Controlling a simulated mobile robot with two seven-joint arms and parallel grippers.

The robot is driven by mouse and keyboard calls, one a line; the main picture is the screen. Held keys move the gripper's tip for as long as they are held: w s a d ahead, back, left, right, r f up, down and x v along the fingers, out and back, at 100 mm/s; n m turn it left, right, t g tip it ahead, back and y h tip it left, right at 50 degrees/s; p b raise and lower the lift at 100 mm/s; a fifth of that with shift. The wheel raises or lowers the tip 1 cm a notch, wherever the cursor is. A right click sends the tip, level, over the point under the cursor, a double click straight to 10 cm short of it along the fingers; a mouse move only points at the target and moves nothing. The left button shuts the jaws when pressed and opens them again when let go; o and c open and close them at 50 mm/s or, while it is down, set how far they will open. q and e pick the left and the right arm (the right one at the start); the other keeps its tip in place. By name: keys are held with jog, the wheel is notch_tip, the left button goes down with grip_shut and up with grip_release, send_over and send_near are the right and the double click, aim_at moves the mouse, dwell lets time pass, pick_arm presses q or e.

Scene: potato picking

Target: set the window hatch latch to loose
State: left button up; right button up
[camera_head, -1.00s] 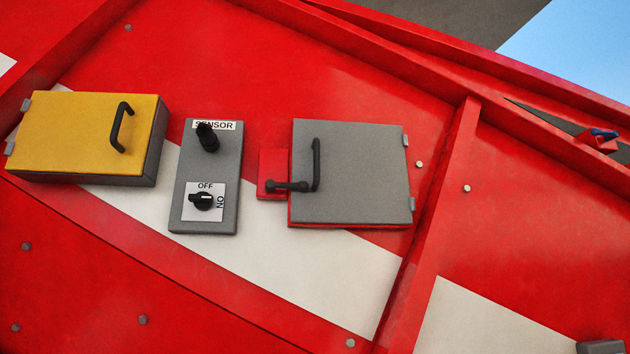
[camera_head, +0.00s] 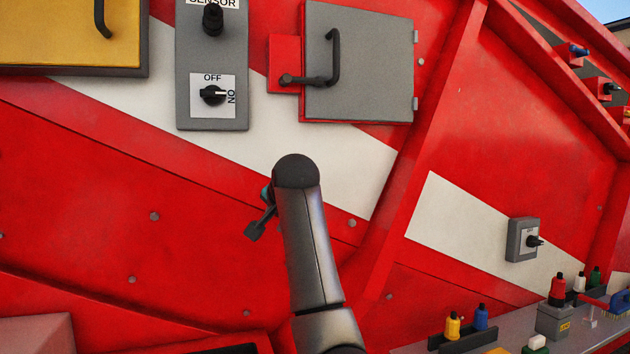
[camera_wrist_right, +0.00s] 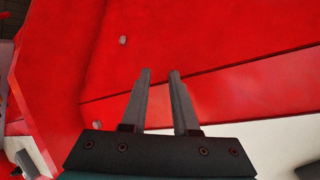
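The grey window hatch (camera_head: 375,75) is closed on the red wall, with a dark upright handle (camera_head: 335,55) near its left edge. The latch (camera_head: 303,81) is a short dark lever. It pivots on a red plate (camera_head: 283,55) left of the hatch and lies about horizontal, its free end across the hatch's left edge. My right gripper (camera_head: 252,232) is below and left of the hatch, well apart from the latch. In the right wrist view its two fingers (camera_wrist_right: 160,72) are apart with nothing between them. My left gripper is in neither view.
A grey sensor box (camera_head: 212,122) with two knobs is left of the latch. A yellow hatch (camera_head: 65,35) is at upper left. A small switch box (camera_head: 522,240) and a shelf (camera_head: 405,348) with bottles are at right. The wall around my gripper is clear.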

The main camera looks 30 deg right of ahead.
jog(key=s+r+m+t+p, duration=0.1)
jog(key=s+r, duration=0.1)
jog(key=r, duration=0.4)
jog(key=s+d+r+m, duration=0.1)
jog(key=s+r, duration=0.1)
jog(key=r, duration=0.3)
jog(key=s+r+m+t+p, duration=0.1)
jog(key=s+r, duration=0.2)
jog(key=r, duration=0.3)
jog(key=m+t+p, duration=0.2)
jog(key=m, duration=0.2)
send_near(311, 80)
jog(key=p+x, duration=0.5)
jog(key=x, duration=0.3)
jog(key=shift+w, duration=0.15)
grip_shut()
